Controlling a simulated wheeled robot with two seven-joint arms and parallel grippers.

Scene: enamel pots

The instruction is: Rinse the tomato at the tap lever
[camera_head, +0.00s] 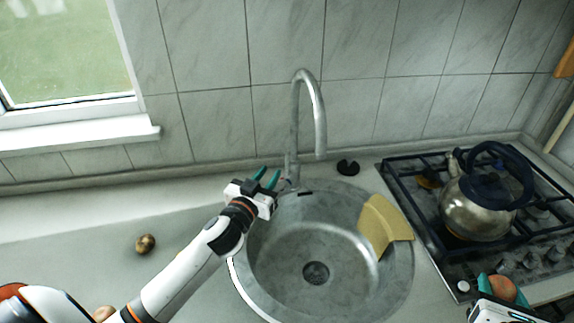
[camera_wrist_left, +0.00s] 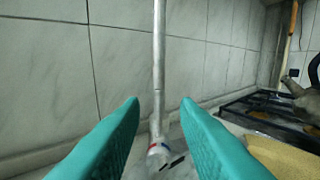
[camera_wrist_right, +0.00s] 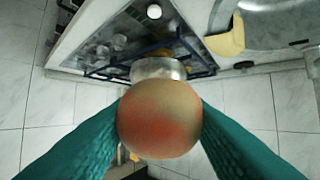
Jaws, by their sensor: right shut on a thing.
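The tomato (camera_wrist_right: 160,118) is round, red with greenish patches. My right gripper (camera_wrist_right: 160,128) is shut on it. In the head view the tomato (camera_head: 502,290) is at the lower right, beside the stove front. The tall grey tap (camera_head: 320,120) stands behind the sink. Its lever (camera_wrist_left: 160,150), with a red and blue mark, shows between the left fingers in the left wrist view. My left gripper (camera_head: 267,178) is open and empty, close to the tap base on its left. I cannot tell whether it touches the lever. No water stream is visible.
The round metal sink (camera_head: 290,240) has a yellow cloth-like piece (camera_head: 380,222) over its right side. A kettle (camera_head: 475,205) stands on the stove (camera_head: 425,215). A small brown round item (camera_head: 145,243) lies on the left counter. A black object (camera_head: 347,167) is behind the sink.

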